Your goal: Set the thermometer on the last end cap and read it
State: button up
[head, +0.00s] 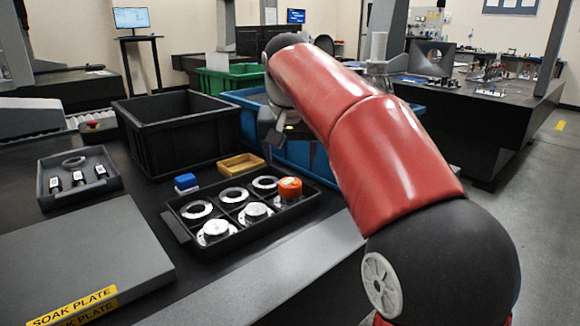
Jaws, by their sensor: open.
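A black compartment tray (213,254) stands on the dark table. Its back row holds pale rings, and its front row holds silver end caps (255,211). An orange round puck (289,187), which looks like the thermometer, sits in the front right compartment. It hides whatever lies under it, and its reading is too small to make out. My gripper (284,131) hangs from my red arm beyond the tray, in front of the blue bin. It is open, apart from the puck, and partly hidden by the arm; I see nothing held in it.
A black bin (175,118), a blue bin (300,152) and a green bin (225,78) stand behind. A yellow dish (241,164) and a blue block (186,183) lie behind the tray. A grey tray (50,200) and the soak plate (80,260) are at left.

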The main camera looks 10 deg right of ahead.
jog(key=s+d+r, duration=0.2)
jog(key=s+d, duration=0.2)
jog(key=s, duration=0.5)
jog(key=s+d+f, duration=0.2)
jog(key=s+f, duration=0.7)
jog(key=s+d+f+n+t, duration=0.1)
jog(key=s+d+f, duration=0.1)
jog(key=s+f, duration=0.8)
jog(key=shift+s+f+n+y+p, duration=0.2)
jog(key=shift+s+n+y+p, duration=0.1)
jog(key=shift+p, duration=0.05)
jog(key=shift+d, duration=0.1)
